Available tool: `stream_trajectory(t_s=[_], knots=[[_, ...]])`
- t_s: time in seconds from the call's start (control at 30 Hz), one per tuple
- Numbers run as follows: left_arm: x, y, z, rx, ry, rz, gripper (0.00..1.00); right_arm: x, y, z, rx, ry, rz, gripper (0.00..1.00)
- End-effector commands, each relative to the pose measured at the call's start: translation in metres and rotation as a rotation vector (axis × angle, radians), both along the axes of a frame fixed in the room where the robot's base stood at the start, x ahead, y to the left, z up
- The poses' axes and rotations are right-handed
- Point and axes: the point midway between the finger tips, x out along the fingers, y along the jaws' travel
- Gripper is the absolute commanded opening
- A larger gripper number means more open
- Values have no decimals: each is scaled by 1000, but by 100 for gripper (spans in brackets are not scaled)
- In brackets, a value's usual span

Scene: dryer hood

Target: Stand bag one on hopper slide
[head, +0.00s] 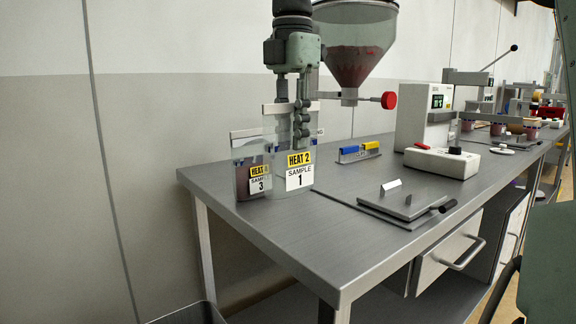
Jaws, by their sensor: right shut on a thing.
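Bag one (299,182) is a clear pouch with a yellow HEAT 2 and white SAMPLE 1 label. My right gripper (301,128) comes down from above and is shut on its upper part, near a pale bar. The bag hangs upright over the bench's left end; I cannot tell whether its bottom touches the top. A flat grey plate with a black handle (400,205) lies on the bench. My left gripper is not in view.
A second bag (248,184), labelled SAMPLE 3, stands close behind and left of bag one. A blue and yellow block holder (358,153), a white machine (424,115) and a white control box (442,161) stand on the bench (300,235). The bench's front left is clear.

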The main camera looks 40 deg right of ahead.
Motion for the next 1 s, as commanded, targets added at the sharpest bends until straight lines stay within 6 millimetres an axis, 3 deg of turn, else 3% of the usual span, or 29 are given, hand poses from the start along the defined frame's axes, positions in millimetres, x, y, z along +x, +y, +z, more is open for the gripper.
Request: stream_trajectory(t_s=[0.1,0.3,0.6,0.67,1.0], knots=[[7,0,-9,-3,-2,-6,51,20,-15,-14,2,3,-1,4],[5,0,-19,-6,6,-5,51,38,-28,-28,0,0,-1,4],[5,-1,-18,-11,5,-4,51,38,-29,-57,1,3,2,4],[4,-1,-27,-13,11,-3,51,38,-28,-63,1,2,1,4],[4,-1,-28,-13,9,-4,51,39,-28,-68,0,-1,0,4]])
